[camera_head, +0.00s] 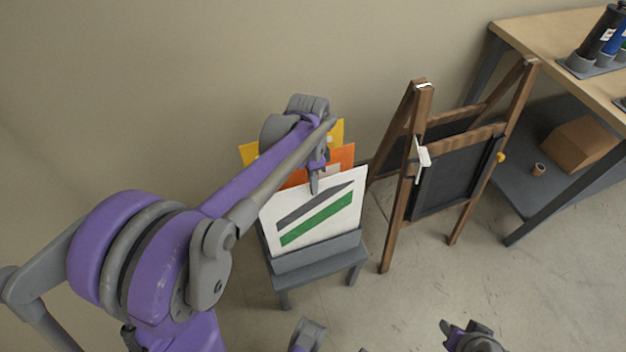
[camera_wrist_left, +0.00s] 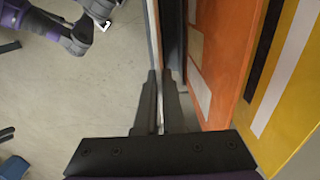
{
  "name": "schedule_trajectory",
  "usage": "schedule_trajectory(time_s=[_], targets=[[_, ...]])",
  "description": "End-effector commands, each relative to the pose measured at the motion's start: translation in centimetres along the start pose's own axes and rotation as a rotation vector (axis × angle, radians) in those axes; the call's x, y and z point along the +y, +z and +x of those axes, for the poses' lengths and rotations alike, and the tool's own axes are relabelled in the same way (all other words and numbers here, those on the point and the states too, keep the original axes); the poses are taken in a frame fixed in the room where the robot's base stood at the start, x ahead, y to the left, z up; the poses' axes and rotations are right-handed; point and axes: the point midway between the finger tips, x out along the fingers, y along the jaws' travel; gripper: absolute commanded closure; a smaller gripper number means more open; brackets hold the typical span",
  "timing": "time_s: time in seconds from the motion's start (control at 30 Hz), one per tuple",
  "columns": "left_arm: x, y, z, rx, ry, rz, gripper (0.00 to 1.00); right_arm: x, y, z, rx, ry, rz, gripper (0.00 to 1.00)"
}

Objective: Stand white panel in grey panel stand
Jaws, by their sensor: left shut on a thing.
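The white panel (camera_head: 314,212), with a grey and a green stripe, is upright and leaning slightly back at the front of the grey panel stand (camera_head: 318,254). Its lower edge is hidden behind the stand's front rail, so I cannot tell if it is fully seated. My left gripper (camera_head: 314,188) is shut on the panel's top edge. In the left wrist view the fingers (camera_wrist_left: 159,80) pinch the thin panel edge (camera_wrist_left: 153,35). Part of my right arm, perhaps its gripper (camera_head: 470,338), shows at the bottom of the head view; its jaws are unclear.
An orange panel (camera_head: 345,156) and a yellow panel (camera_head: 249,152) stand behind the white one, close to my left fingers. A wooden easel with a black board (camera_head: 455,180) stands just right. A workbench (camera_head: 570,35) is further right. Floor in front is open.

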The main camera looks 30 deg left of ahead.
Motion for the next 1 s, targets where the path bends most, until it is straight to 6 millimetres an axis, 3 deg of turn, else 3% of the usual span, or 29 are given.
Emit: schedule_trajectory(time_s=[0.2,0.43,0.6,0.67,1.0], targets=[[-0.02,-0.02,1.43,0.0,0.0,0.0,1.0,0.0,0.43,0.9,-0.003,0.0,0.0,0.58],[0.0,-0.02,1.4,0.0,0.0,0.0,1.0,0.0,0.4,0.84,-0.003,0.0,0.0,0.58],[0.0,-0.02,1.4,0.0,0.0,0.0,0.67,0.0,0.4,0.84,-0.003,0.0,0.0,0.58],[0.0,-0.02,1.4,0.0,0.0,0.0,0.59,0.0,0.4,0.84,-0.003,0.0,0.0,0.58],[-0.01,-0.02,1.01,0.0,0.0,0.0,0.59,0.0,0.36,0.75,-0.003,0.0,0.0,0.58]])
